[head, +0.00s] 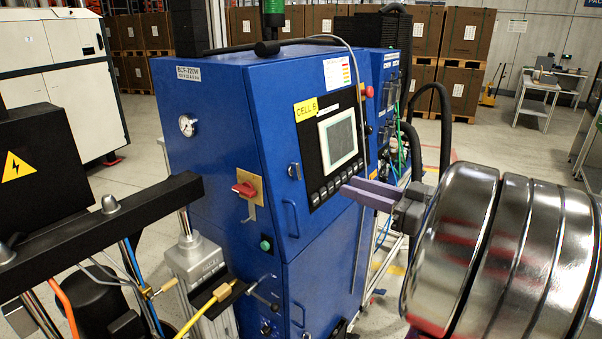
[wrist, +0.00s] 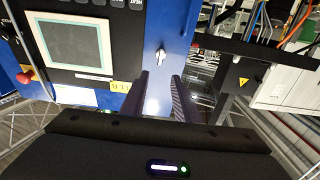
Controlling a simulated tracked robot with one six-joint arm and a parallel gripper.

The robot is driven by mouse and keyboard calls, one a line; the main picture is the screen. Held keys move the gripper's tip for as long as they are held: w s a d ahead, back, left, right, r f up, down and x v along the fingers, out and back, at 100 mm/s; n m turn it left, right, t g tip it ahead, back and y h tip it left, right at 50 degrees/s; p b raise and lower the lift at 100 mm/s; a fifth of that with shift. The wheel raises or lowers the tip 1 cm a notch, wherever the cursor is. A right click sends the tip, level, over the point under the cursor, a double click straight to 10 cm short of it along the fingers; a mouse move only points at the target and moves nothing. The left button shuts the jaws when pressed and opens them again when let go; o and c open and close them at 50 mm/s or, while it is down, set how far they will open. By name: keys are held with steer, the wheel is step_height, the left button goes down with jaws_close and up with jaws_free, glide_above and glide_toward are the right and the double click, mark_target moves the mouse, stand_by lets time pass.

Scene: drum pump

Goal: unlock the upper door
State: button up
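The upper door (head: 273,120) is the blue front panel of the cabinet, and it looks shut. A small silver lock (head: 294,171) sits on it, left of the screen; it also shows in the wrist view (wrist: 160,56), just beyond my fingertips. Whether it is a key or a turn-handle is too small to tell. My gripper (head: 368,192) is in front of the door, right of the lock in the head view. In the wrist view my gripper (wrist: 164,78) has its two grey-purple fingers apart with nothing between them. The lock appears in line with the gap, not touched.
A screen panel (head: 340,140) with buttons and a yellow label (head: 306,109) are right of the lock. A red rotary switch (head: 244,189), a door handle (head: 290,217) and a green button (head: 266,244) are nearby. A black bar (head: 110,222) stands at the left.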

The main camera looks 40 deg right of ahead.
mark_target(299, 170)
steer(key=shift+w, duration=0.15)
steer(key=shift+x, duration=6.8)
steer(key=shift+a, duration=0.1)
